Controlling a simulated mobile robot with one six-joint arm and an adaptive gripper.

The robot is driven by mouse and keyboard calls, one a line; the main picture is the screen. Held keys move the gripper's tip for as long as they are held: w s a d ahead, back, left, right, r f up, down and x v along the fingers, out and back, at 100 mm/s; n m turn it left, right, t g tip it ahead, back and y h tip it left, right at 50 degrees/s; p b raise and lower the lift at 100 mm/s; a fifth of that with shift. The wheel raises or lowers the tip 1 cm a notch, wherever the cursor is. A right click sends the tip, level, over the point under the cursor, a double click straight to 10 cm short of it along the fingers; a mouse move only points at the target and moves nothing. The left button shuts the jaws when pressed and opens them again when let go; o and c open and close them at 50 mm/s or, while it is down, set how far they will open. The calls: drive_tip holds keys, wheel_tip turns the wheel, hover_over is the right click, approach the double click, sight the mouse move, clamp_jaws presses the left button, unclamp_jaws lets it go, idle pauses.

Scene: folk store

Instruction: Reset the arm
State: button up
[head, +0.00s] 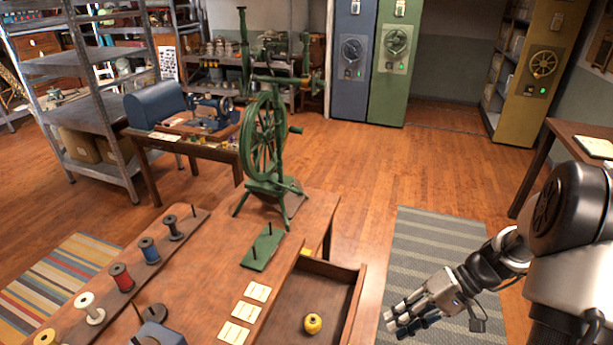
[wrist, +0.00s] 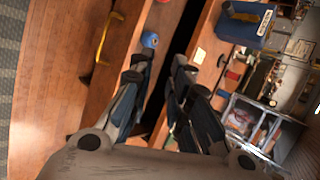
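My arm (head: 495,262) reaches in from the right in the head view. It hangs low over the grey striped rug, to the right of the wooden table. My gripper (head: 397,320) points left and down, apart from the table's open drawer. In the wrist view my gripper (wrist: 158,72) shows two dark fingers spread with a gap between them. Nothing is held between them. The wrist picture is turned on its side.
The table's drawer (head: 361,303) stands open with a yellow spool (head: 313,323) inside. A green spinning wheel (head: 264,145) stands on the table, near a rack (head: 130,258) of several spools. Another table (head: 562,140) stands at right. The rug (head: 430,235) is clear beyond my arm.

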drive_tip(key=s+a+r+t+h, duration=0.3)
drive_tip(key=s+r+h, duration=0.1)
drive_tip(key=s+r, duration=0.4)
drive_tip(key=s+a+r+t+h, duration=0.3)
drive_tip(key=s+r+h, duration=0.2)
drive_tip(key=r, duration=0.6)
drive_tip(key=s, duration=0.2)
drive_tip(key=shift+s+a+n, duration=0.25)
drive_tip(key=shift+s+n, duration=0.05)
drive_tip(key=shift+s, duration=0.1)
